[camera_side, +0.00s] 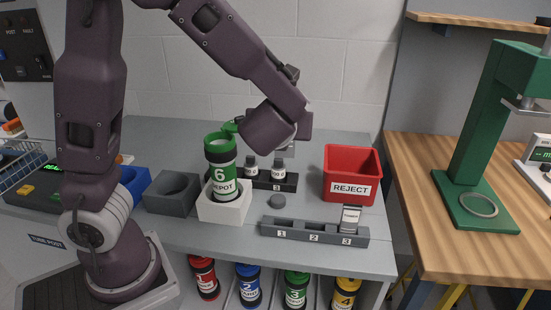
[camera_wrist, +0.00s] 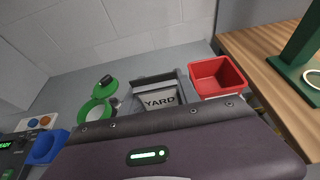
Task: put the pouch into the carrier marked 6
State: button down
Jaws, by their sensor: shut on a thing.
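The carrier marked 6 (camera_side: 222,174) is a green tube labelled DEPOT, standing upright in a white block (camera_side: 223,212). Its green lid (camera_side: 230,128) is swung open at the top. In the wrist view its open green mouth (camera_wrist: 97,109) is left of my gripper. My gripper (camera_side: 287,149) is above the bench, to the right of the carrier's mouth and apart from it. It is shut on the pouch (camera_wrist: 160,101), a pale piece marked YARD in the wrist view. In the side view I cannot make out the pouch clearly.
A red REJECT bin (camera_side: 351,177) stands at the right. A dark rack (camera_side: 285,185) with small bottles is behind a grey puck (camera_side: 277,201). A rack numbered 1 to 3 (camera_side: 313,232) lies in front, with a pale-labelled item (camera_side: 350,216) in slot 3. An empty grey holder (camera_side: 171,192) is left.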

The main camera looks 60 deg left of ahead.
notch_tip(320, 180, up, 10)
jog(key=s+a+n+g, duration=1.1)
jog(key=a+n+g, duration=0.5)
jog(key=n+g, duration=0.25)
notch_tip(320, 180, down, 9)
jog(key=shift+s+f, duration=0.15)
jog(key=shift+s, duration=0.05)
jog(key=shift+m+g, duration=0.25)
jog(key=shift+f, duration=2.25)
